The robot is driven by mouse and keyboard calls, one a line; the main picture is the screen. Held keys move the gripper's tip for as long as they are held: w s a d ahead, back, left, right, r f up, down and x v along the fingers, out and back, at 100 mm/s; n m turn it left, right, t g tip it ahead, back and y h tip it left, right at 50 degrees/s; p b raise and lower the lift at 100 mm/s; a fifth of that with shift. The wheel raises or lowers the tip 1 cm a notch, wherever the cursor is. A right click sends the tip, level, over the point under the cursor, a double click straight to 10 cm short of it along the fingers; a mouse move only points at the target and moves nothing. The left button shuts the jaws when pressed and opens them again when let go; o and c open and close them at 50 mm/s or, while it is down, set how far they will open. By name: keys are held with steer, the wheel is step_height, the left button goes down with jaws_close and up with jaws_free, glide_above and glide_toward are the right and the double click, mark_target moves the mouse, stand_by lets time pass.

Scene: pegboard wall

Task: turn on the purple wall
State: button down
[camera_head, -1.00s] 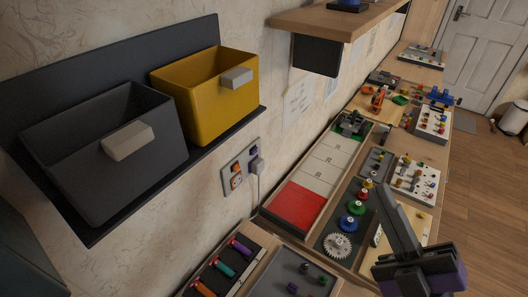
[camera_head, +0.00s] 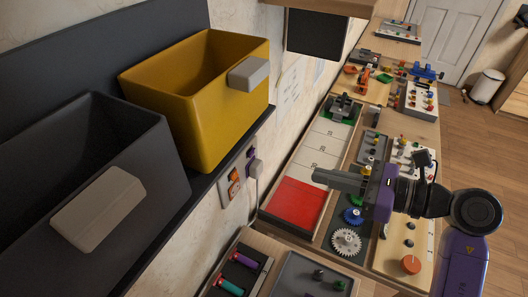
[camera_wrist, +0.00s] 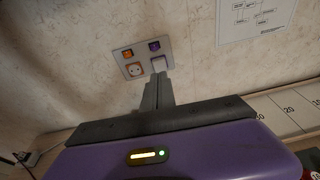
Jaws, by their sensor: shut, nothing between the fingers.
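The purple wall switch (camera_wrist: 154,46) is at the upper right of a grey wall plate (camera_wrist: 143,49) in the wrist view. It is small and partly hidden in the head view (camera_head: 251,152). An orange switch (camera_wrist: 127,54) sits to its left, above an orange-rimmed socket (camera_wrist: 135,70). A white plug (camera_wrist: 159,64) is below the purple switch. My gripper (camera_head: 318,176) is shut and empty, pointing left at the wall over the red tray area, apart from the plate. In the wrist view its fingertips (camera_wrist: 157,80) show just below the plug.
A yellow bin (camera_head: 205,120) and a dark bin (camera_head: 80,200) hang on the wall at left, beside the plate in the head view. The bench below holds a red-ended tray (camera_head: 297,205), gears (camera_head: 346,242) and boards. A paper (camera_wrist: 252,15) hangs on the wall.

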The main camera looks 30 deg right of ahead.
steer(key=shift+s+a+f+n, duration=0.1)
steer(key=shift+s+f+n, duration=0.05)
steer(key=shift+n, duration=0.15)
steer(key=p, duration=0.1)
glide_toward(252, 154)
step_height(252, 154, down, 3)
steer(key=w+a, duration=0.2)
steer(key=shift+w+a+r+p, duration=0.35)
steer(key=shift+w+r, duration=0.1)
steer(key=shift+w, duration=0.3)
steer(key=shift+w+a+r+p, duration=0.3)
steer(key=shift+w+r, duration=0.2)
steer(key=shift+w, duration=0.2)
steer(key=shift+a, duration=0.1)
